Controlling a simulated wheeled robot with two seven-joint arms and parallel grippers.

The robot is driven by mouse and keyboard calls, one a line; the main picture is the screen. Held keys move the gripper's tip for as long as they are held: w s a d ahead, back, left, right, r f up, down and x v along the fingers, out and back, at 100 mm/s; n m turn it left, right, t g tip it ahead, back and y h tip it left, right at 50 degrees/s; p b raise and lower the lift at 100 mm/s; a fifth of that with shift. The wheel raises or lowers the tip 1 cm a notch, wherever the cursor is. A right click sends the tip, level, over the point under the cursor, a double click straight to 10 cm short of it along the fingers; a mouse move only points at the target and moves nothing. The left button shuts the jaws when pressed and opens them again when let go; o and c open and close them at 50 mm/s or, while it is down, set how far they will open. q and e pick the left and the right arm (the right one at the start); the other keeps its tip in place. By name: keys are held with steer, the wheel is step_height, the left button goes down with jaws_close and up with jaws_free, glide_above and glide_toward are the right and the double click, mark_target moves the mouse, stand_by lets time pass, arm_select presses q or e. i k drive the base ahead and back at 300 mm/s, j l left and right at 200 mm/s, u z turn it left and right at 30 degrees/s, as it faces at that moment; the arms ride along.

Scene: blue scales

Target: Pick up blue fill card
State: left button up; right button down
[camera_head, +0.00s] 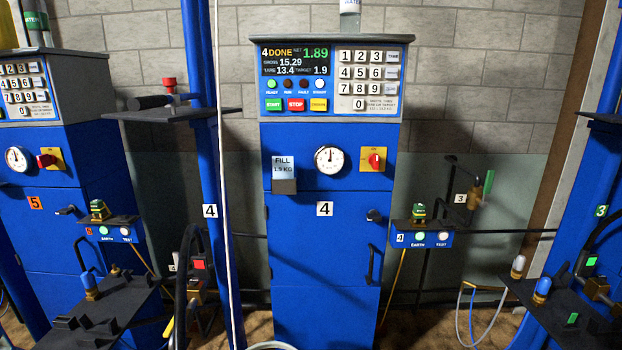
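The blue fill card (283,166) is a pale blue card reading "FILL" and "1.9 KG". It stands upright in a small dark holder (284,186) on the front of the blue scale cabinet (325,245) marked 4. The holder hides the card's lower edge. The card is left of the round gauge and below the keypad panel. Neither of my grippers shows in the head view.
A red-and-yellow rotary switch (372,159) and a gauge (329,159) sit right of the card. A blue post (205,160) and a thin white hose (222,200) run down to its left. A small button box (424,239) juts out right. Black platforms flank the lower corners.

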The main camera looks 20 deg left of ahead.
mark_target(282, 166)
steer(key=l+u, duration=0.3)
steer(key=l, duration=0.25)
steer(key=k+l+u, duration=0.1)
steer(key=l+u, duration=0.15)
steer(key=l, duration=0.3)
steer(key=i+l+u, duration=0.4)
steer(key=l, duration=0.15)
steer(key=i+l+u, duration=0.2)
steer(key=l, duration=0.15)
steer(key=l+u, duration=0.2)
steer(key=i+l, duration=0.05)
steer(key=l, duration=0.1)
